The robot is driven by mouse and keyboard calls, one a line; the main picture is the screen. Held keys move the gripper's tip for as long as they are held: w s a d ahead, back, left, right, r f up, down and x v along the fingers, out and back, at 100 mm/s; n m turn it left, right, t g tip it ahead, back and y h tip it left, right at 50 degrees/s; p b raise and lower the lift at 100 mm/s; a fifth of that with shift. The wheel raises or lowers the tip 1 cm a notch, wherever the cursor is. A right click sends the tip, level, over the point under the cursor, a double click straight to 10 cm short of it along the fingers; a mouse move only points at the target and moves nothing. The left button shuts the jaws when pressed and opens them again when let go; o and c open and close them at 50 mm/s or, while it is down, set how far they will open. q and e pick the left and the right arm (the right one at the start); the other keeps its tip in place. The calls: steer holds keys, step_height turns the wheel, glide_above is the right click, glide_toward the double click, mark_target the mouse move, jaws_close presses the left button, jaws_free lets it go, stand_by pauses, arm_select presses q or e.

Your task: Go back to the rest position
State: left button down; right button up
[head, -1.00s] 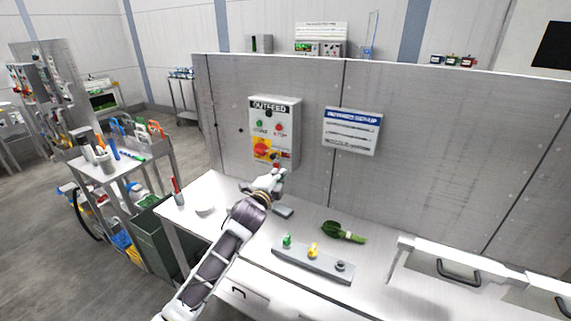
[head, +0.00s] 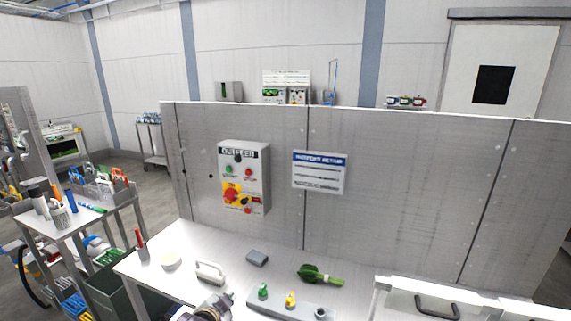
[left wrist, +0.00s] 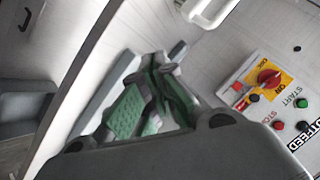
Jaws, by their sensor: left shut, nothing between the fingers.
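My left gripper shows in the left wrist view (left wrist: 155,100), its green-padded fingers shut and empty. In the head view only part of my left arm shows at the bottom edge, below the table's objects. The gripper is apart from the OUTFEED box (head: 244,178), a grey wall panel with a green and a red button and a red rotary switch on a yellow plate. The box also shows tilted in the left wrist view (left wrist: 285,100). My right gripper is not in view.
A tool cart (head: 80,215) stands left. A partition (head: 400,190) rises behind.

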arm_select(q)
steer(key=s+a+f+n+g, duration=0.2)
steer(key=s+f+n+g, duration=0.2)
steer(key=s, duration=0.8)
steer(key=s+a+f+n+g, duration=0.3)
steer(key=s+f, duration=0.1)
steer(key=s, duration=0.8)
steer(key=s+f+g, duration=0.2)
steer(key=s+f, duration=0.1)
steer(key=f, duration=3)
steer(key=s+a+f, duration=0.2)
steer(key=s+f, duration=0.7)
steer(key=s, duration=0.2)
steer(key=s+a+f, duration=0.2)
steer(key=s+f, duration=0.8)
steer(key=s, duration=0.1)
steer(key=shift+s+g+y, duration=0.15)
steer(key=shift+g+y, duration=0.25)
steer(key=shift+f, duration=0.1)
steer(key=shift+a, duration=0.1)
